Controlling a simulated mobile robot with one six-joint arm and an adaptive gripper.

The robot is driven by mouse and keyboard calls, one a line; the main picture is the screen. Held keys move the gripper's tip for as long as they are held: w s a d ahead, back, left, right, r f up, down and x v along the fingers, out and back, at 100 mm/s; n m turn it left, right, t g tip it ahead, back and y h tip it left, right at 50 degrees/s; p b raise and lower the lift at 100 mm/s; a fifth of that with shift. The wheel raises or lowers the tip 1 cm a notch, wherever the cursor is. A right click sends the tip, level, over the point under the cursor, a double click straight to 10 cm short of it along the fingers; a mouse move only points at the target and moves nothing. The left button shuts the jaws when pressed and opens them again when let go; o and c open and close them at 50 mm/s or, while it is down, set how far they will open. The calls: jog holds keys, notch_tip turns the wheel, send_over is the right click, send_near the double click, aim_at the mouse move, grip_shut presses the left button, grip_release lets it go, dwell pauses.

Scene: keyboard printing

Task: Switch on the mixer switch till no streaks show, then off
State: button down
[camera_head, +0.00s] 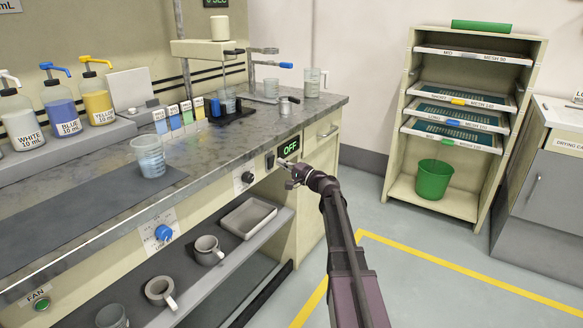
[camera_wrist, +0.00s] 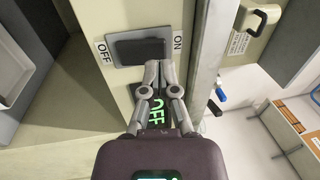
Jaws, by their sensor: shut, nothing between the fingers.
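The mixer switch (camera_wrist: 138,48) is a dark rocker on a light plate, with OFF printed at its left and ON at its right in the wrist view. In the head view, the switch (camera_head: 270,162) is on the bench front beside a green lit OFF display (camera_head: 290,147). My gripper (camera_head: 289,166) is in front of this panel, shut and empty. In the wrist view, the fingertips of my gripper (camera_wrist: 156,66) are at the rocker's lower edge, towards its ON side; I cannot tell whether they touch it. A clear beaker (camera_head: 228,98) stands under the mixer stand (camera_head: 207,46); streaks are too small to see.
A knob (camera_head: 243,178) is left of the switch. A blue valve knob (camera_head: 163,232) is further left. Mugs (camera_head: 207,250) and a tray (camera_head: 246,217) sit on the lower shelf. A rack (camera_head: 462,120) with a green bucket (camera_head: 433,179) stands right. The floor between is clear.

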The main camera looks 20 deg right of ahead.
jog(key=shift+x, duration=1)
